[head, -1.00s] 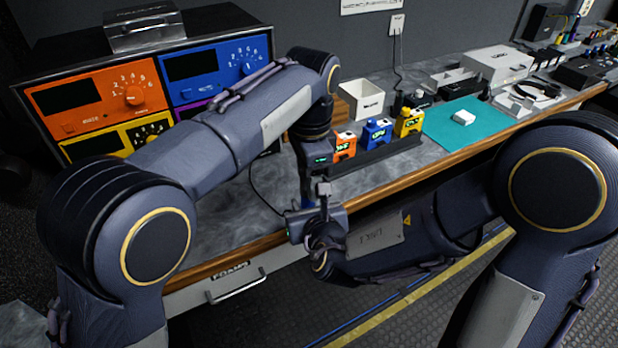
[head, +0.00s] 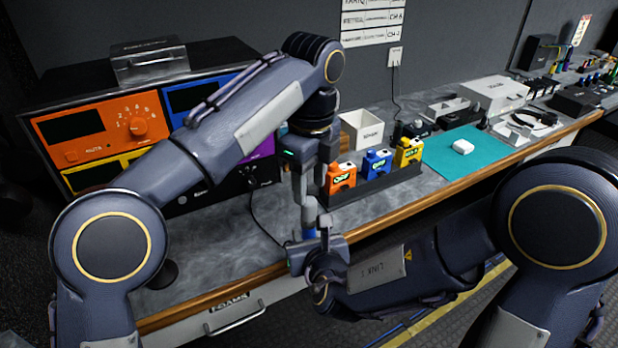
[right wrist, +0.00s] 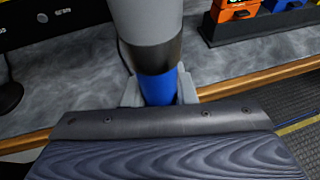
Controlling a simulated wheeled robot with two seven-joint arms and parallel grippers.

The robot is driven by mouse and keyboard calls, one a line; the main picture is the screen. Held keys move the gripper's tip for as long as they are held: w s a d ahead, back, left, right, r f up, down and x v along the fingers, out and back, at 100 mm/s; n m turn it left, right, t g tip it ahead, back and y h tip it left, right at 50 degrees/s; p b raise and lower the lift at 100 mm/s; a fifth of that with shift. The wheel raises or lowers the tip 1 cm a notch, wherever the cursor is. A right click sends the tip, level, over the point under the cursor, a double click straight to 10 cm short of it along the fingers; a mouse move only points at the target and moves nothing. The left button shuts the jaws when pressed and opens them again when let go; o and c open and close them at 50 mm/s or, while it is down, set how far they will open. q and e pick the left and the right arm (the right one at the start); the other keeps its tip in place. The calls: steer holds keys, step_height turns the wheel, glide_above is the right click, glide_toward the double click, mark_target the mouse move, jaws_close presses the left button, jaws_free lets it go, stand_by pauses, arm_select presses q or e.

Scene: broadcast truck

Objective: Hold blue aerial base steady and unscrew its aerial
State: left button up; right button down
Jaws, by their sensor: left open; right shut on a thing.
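The blue aerial base (head: 309,234) is upright between the fingers of my right gripper (head: 316,244), above the front edge of the bench. In the right wrist view, the blue base (right wrist: 158,89) is pinched between the grey fingers of the right gripper (right wrist: 159,92). A dark band and the thick grey aerial (right wrist: 147,22) rise from it; the aerial's top is out of that view. The grey aerial also shows in the head view (head: 308,211). My left gripper (head: 308,188) points down over the aerial with its fingers open. Whether a finger touches the aerial is unclear.
A dark rack (head: 375,186) holds orange, blue and yellow boxes just right of the grippers. A white bin (head: 361,130) stands behind it. A teal mat (head: 455,162) lies farther right. Rack units with coloured panels (head: 100,128) stand at the left. The grey bench front is mostly clear.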

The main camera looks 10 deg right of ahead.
mark_target(309, 212)
arm_select(q)
steer(key=shift+a+r+m, duration=0.1)
steer(key=shift+m, duration=0.2)
steer(key=shift+f, duration=0.2)
step_height(309, 212, down, 7)
steer(key=shift+f, duration=0.15)
